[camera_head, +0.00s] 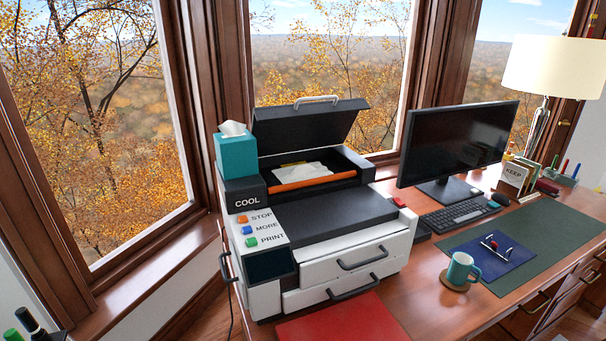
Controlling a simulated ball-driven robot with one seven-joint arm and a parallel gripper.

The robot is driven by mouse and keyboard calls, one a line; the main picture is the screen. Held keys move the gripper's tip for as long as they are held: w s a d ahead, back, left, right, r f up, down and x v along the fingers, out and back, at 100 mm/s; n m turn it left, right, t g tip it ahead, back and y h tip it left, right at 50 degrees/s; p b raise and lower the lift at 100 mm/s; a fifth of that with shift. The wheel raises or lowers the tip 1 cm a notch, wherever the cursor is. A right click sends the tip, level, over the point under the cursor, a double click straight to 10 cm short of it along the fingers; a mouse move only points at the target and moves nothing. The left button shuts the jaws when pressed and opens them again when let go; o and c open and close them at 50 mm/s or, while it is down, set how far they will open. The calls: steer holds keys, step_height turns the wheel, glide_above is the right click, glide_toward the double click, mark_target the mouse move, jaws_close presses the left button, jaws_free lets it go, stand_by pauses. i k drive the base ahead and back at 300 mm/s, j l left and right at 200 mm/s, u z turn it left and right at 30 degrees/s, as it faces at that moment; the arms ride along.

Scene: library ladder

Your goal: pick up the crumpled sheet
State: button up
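A white crumpled sheet (303,171) lies inside the open top of the printer (340,265), just behind an orange roller bar (313,182). The sheet's lower front edge is partly hidden by the bar. The printer's dark lid (310,125) stands raised on its back edge, with a light handle (316,99) on top. I cannot make out my gripper in this view.
A teal tissue box (235,150) stands on the printer's left corner, beside the opening. The monitor (455,140) stands close on the right. A mug (462,268) and lamp (548,75) are farther right. Dark and green objects (27,322), not identifiable, show at lower left.

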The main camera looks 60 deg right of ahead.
mark_target(305, 172)
steer(key=k+j+z, duration=0.1)
steer(key=z, duration=1.35)
